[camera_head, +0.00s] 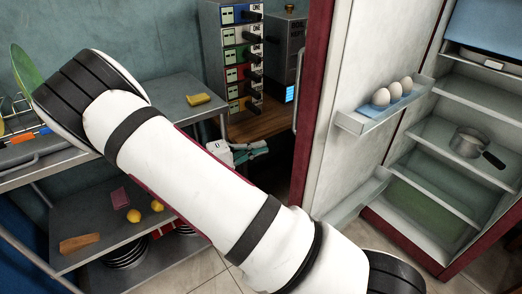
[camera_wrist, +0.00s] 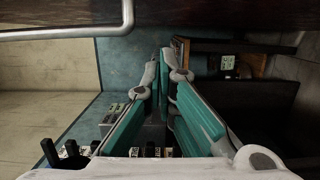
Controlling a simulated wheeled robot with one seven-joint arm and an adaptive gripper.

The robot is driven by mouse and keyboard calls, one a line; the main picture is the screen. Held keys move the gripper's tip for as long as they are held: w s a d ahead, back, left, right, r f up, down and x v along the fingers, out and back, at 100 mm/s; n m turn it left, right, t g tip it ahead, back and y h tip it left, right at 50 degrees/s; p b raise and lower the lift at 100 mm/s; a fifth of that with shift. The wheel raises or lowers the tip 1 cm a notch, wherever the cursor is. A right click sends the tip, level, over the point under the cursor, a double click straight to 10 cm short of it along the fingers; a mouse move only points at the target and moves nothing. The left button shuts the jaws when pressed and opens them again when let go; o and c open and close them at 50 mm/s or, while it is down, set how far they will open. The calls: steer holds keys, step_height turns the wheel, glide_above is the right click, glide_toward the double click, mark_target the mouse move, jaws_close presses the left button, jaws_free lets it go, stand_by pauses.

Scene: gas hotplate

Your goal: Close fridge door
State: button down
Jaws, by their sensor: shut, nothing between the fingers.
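The fridge (camera_head: 485,130) stands open at the right of the head view, its shelves in sight. Its door (camera_head: 335,120) is swung out, with a dark red edge and a pale inner side carrying small shelves. The door's metal handle (camera_head: 299,85) is on its left, outer side; a metal bar that looks like this handle (camera_wrist: 75,34) crosses the upper left of the wrist view. My gripper (camera_head: 258,147) is left of the door, on its outer side, empty. In the wrist view its teal fingers (camera_wrist: 165,65) come together at the tips. Contact with the door cannot be made out.
Three eggs (camera_head: 381,97) sit on a door shelf. A pot (camera_head: 468,143) stands on a fridge shelf. Left are a metal table (camera_head: 180,95) with a yellow sponge (camera_head: 199,99) and a lower shelf (camera_head: 85,215). Behind my gripper stands a rack of coloured boxes (camera_head: 232,60).

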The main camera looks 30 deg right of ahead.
steer(key=s+d+b, duration=0.2)
steer(key=s+d, duration=0.3)
steer(key=d, duration=0.2)
steer(key=shift+s+d, duration=0.15)
steer(key=shift+d, duration=0.15)
steer(key=shift+s, duration=0.1)
